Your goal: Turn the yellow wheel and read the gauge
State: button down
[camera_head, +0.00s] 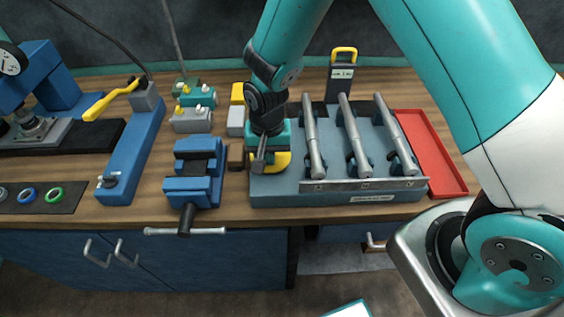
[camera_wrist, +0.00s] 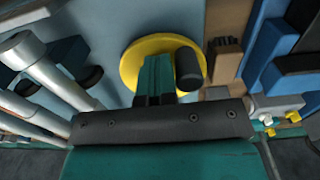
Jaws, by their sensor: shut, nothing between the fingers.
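The yellow wheel (camera_head: 283,162) is at the left end of a grey-blue fixture on the bench. It is partly hidden by my gripper (camera_head: 261,155). In the wrist view the yellow wheel (camera_wrist: 133,63) is a flat disc with a dark upright knob (camera_wrist: 188,68) near its rim. My gripper (camera_wrist: 156,70) is shut, its fingers together over the wheel beside the knob. I cannot tell whether they touch either. A round white dial (camera_head: 11,62) with a dark rim sits on a blue press at the far left edge. Its reading is too small to make out.
Several grey bars (camera_head: 354,140) stand along the fixture right of the wheel. A red tray (camera_head: 432,152) lies farther right. A blue vise (camera_head: 194,172) and a brown block (camera_head: 236,157) are close on the left. A blue lever device (camera_head: 137,150) stands beyond the vise.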

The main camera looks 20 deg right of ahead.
jog(key=r+p, duration=0.1)
jog(key=r, duration=0.1)
jog(key=r+p, duration=0.4)
jog(key=r, duration=0.1)
jog(key=shift+s+d, duration=0.15)
jog(key=shift+d, duration=0.25)
dwell(0.3)
